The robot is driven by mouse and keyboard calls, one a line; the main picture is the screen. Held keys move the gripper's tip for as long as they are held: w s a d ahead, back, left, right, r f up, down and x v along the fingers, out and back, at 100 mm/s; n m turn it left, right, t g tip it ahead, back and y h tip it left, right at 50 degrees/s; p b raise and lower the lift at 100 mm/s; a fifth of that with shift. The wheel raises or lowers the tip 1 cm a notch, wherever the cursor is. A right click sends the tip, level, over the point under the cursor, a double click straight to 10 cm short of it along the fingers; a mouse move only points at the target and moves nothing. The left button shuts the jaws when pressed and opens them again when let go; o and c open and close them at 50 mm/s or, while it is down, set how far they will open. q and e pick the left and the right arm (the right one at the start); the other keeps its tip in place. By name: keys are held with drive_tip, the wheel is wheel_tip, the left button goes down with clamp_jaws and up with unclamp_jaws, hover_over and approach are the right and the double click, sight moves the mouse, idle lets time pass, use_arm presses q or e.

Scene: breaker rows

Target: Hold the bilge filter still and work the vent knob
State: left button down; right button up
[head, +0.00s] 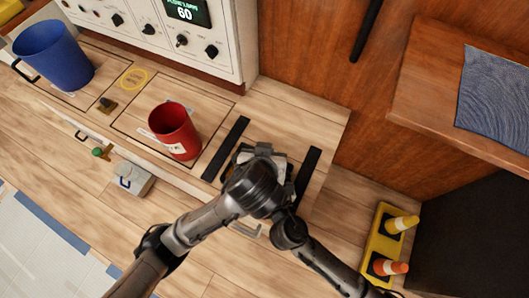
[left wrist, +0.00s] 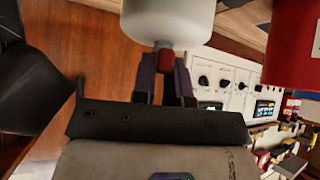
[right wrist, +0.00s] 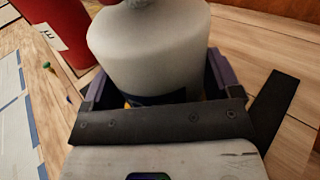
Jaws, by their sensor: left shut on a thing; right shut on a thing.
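The bilge filter is a white, rounded cylinder (right wrist: 150,48) in the right wrist view. My right gripper (right wrist: 158,88) is shut around its lower body, one finger on each side. The vent knob is a small red piece (left wrist: 165,62) on the end of the white body (left wrist: 168,22) in the left wrist view. My left gripper (left wrist: 166,78) is shut on this knob, fingers on both sides. A bit of red shows at the top edge of the right wrist view. In the head view my arms meet over the filter and hide most of it and both fingertips.
Black strips (head: 226,148) (head: 308,172) flank the filter's spot on the wooden bench. A red bucket (head: 175,132) stands close on the left, a blue bucket (head: 55,55) farther left. A control panel (head: 150,28) is behind. A yellow cone stand (head: 381,247) is at right.

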use_arm(q)
drive_tip(key=shift+s+f+n, duration=0.1)
drive_tip(key=shift+n, duration=0.3)
drive_tip(key=c, duration=1.1)
unclamp_jaws()
drive_tip(key=shift+c, duration=0.2)
